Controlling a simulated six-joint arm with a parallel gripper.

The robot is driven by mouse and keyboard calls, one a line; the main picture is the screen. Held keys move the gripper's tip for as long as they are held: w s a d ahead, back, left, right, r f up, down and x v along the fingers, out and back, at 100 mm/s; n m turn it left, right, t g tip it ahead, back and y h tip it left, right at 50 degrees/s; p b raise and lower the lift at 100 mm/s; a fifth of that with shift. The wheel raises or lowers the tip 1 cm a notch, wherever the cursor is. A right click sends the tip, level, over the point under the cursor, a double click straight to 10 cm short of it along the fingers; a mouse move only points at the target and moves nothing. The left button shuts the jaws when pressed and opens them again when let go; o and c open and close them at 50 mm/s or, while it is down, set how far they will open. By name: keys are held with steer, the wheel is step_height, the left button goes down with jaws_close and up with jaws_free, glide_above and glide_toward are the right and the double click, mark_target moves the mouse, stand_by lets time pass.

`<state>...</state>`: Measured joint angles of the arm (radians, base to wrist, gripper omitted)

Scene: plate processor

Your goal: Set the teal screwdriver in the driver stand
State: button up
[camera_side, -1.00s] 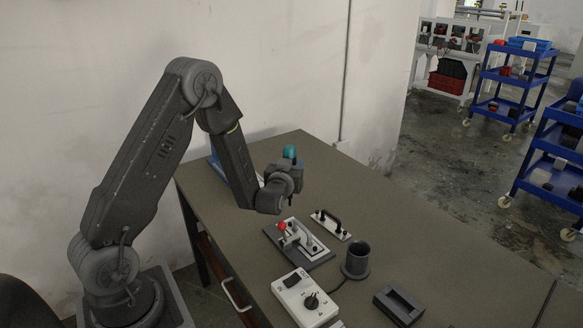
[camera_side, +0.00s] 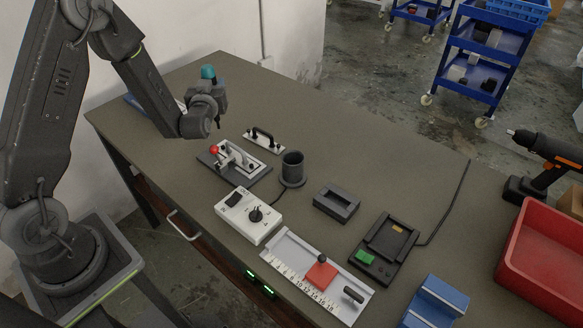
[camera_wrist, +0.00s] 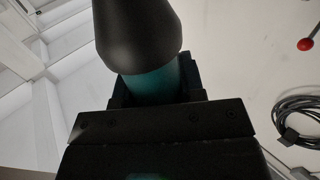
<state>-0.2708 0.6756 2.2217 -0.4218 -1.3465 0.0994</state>
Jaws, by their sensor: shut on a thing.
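The teal screwdriver's teal end (camera_side: 208,72) stands up above my gripper (camera_side: 214,98) in the side view, over the far left part of the table. My gripper is shut on it. In the wrist view, a teal band (camera_wrist: 152,84) sits between the jaws, with a dark rounded part (camera_wrist: 138,35) beyond it. The rest of the screwdriver is hidden by the jaws. A dark upright cup on a round base (camera_side: 292,167), which looks like the driver stand, is in front and to the right of my gripper, clearly apart from it.
A white control box (camera_side: 246,216) and a dark block (camera_side: 337,202) stand nearby. The table's back middle is clear.

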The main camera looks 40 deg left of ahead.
stand_by(0.3)
steer(key=w+d+m+t+h, duration=0.2)
steer(key=w+d+m+h, duration=0.15)
steer(key=d, duration=0.85)
steer(key=w+d+m+t+h, duration=0.25)
steer(key=d+h, duration=0.25)
steer(key=d, duration=0.7)
step_height(320, 180, down, 7)
steer(key=shift+r+g, duration=0.2)
steer(key=shift+g, duration=0.15)
steer(key=shift+f, duration=0.65)
steer(key=o, duration=1.6)
steer(key=shift+o, duration=0.2)
